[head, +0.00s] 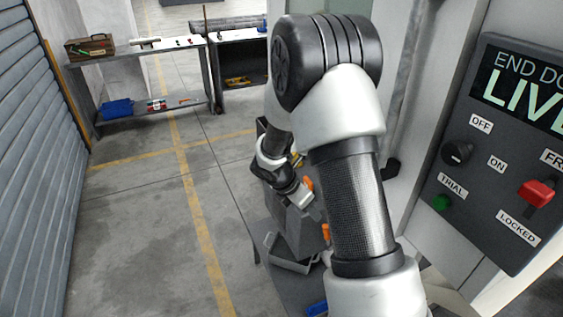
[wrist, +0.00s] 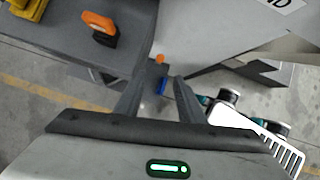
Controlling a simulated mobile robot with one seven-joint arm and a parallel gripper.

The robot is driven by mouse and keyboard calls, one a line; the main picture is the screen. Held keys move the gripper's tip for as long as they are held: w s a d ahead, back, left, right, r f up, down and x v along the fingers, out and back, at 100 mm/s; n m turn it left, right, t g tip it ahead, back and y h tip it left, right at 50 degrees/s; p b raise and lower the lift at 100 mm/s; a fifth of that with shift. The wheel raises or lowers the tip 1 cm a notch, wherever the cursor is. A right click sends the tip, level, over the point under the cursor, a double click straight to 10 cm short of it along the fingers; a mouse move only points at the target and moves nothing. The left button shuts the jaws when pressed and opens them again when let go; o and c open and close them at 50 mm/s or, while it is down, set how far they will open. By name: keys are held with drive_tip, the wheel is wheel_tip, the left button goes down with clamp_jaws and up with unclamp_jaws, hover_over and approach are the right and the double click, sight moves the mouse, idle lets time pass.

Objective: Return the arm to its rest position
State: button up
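My arm fills the middle of the head view, bent, with its elbow high and its forearm reaching down behind the upper arm. My gripper (wrist: 162,78) shows in the wrist view with its two fingers apart and nothing clearly held between them. A small blue item (wrist: 162,87) and an orange item (wrist: 159,58) show in the gap, seemingly beyond the fingers. In the head view the fingers are hidden or too small to tell.
A control panel (head: 487,190) with a black knob (head: 457,153), green button (head: 441,202) and red switch (head: 536,191) stands close at right. An orange-handled item (wrist: 100,26) lies on a grey surface. A shelf bench (head: 150,110) stands far left. The left floor is clear.

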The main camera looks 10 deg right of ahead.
drive_tip(key=s+a+r+m+y, duration=0.1)
drive_tip(key=s+r+m, duration=0.25)
drive_tip(key=r, duration=0.35)
drive_tip(key=s+r+m+t+p, duration=0.1)
drive_tip(key=s+r+m, duration=0.2)
drive_tip(key=r+m, duration=0.3)
drive_tip(key=s+a+r+m+y, duration=0.1)
drive_tip(key=s+r+m, duration=0.25)
drive_tip(key=r, duration=0.45)
drive_tip(key=s+a+r+m+t+y, duration=0.1)
drive_tip(key=s+a+r+m, duration=0.1)
drive_tip(key=s+r+m, duration=0.1)
drive_tip(key=s+a+r+m+t+y+p, duration=0.1)
drive_tip(key=s+a+r+m, duration=0.1)
drive_tip(key=s, duration=0.4)
drive_tip(key=s+a+r+m+y, duration=0.1)
drive_tip(key=s+a+r+m, duration=0.1)
drive_tip(key=s+r+m, duration=0.1)
drive_tip(key=shift+s+a+r+m+t+y, duration=0.35)
drive_tip(key=shift+s+m, duration=0.45)
drive_tip(key=shift+s, duration=0.45)
